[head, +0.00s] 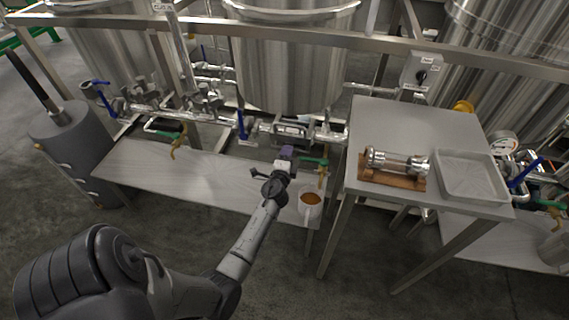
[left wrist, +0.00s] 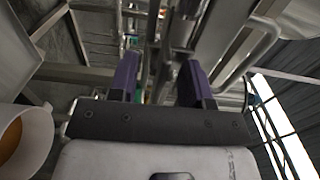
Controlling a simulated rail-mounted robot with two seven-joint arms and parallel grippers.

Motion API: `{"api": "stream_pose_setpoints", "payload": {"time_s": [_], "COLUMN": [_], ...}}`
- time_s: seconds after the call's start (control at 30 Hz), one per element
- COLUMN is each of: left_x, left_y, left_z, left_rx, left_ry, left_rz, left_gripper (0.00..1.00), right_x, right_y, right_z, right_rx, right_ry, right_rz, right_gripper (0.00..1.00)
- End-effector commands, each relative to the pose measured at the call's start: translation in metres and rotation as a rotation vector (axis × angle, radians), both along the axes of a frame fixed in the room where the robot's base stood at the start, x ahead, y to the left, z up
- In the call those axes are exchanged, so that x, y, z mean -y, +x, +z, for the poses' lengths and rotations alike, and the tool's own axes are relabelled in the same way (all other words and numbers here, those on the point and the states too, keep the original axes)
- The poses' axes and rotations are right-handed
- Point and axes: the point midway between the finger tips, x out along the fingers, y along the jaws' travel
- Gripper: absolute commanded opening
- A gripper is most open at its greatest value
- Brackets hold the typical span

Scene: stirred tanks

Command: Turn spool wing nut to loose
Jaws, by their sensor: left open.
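My left gripper (head: 287,153) reaches out over the low bench, just in front of the pipe line under the middle tank. In the left wrist view its two purple fingers (left wrist: 160,80) are apart, with metal piping seen beyond and between them. A framed spool-like fitting (head: 292,130) sits in the pipe line just behind the gripper. I cannot make out a wing nut there; it is too small or hidden. A second spool with a clear middle and metal ends (head: 398,163) lies on a wooden cradle on the side table. My right gripper is not in view.
A white jug (head: 311,212) of brown liquid stands on the bench beside my left gripper; it also shows in the left wrist view (left wrist: 35,135). The side table (head: 390,120) carries a grey tray (head: 470,190). A blue-handled valve (head: 243,124) is left of the gripper.

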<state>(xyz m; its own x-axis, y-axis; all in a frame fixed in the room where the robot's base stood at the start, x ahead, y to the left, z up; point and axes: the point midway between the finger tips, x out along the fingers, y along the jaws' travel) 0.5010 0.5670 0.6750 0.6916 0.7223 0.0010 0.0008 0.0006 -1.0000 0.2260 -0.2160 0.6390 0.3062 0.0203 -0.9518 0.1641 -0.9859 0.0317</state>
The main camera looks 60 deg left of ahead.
Motion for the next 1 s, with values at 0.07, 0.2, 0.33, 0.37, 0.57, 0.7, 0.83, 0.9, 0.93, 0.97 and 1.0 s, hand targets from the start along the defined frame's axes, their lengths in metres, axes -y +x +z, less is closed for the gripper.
{"api": "stream_pose_setpoints", "payload": {"time_s": [0.07, 0.2, 0.33, 0.37, 0.57, 0.7, 0.83, 0.9, 0.93, 0.97, 1.0], "left_x": [0.006, 0.022, 0.041, 0.046, 0.072, 0.085, 0.093, 0.096, 0.097, 0.097, 0.098], "left_y": [-0.005, -0.021, -0.04, -0.044, -0.069, -0.082, -0.089, -0.092, -0.092, -0.093, -0.093], "left_z": [-0.001, 0.0, -0.001, -0.001, -0.002, -0.002, -0.001, -0.001, -0.001, -0.001, 0.0], "left_rx": [-0.001, -0.001, -0.001, -0.001, -0.001, 0.0, 0.0, -0.001, -0.001, -0.001, 0.0], "left_ry": [-0.001, -0.003, -0.003, -0.003, -0.001, -0.001, -0.001, -0.001, -0.001, -0.001, 0.0], "left_rz": [-0.001, -0.001, 0.0, 0.0, 0.0, 0.0, -0.001, -0.001, -0.001, -0.001, -0.001], "left_gripper": [0.45, 0.45, 0.45, 0.45, 0.45, 0.45, 0.45, 0.45, 0.45, 0.45, 0.45], "right_x": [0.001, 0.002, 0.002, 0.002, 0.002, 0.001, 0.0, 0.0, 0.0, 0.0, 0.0], "right_y": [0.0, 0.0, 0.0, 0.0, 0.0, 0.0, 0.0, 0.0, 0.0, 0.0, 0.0], "right_z": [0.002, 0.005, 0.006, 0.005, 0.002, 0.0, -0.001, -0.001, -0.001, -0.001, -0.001], "right_rx": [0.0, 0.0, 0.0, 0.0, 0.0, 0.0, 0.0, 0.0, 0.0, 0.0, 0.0], "right_ry": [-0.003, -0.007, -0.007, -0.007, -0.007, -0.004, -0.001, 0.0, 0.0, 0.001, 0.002], "right_rz": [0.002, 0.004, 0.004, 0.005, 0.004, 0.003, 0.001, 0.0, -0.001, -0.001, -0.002], "right_gripper": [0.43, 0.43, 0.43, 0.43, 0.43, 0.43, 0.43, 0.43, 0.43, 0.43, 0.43]}}
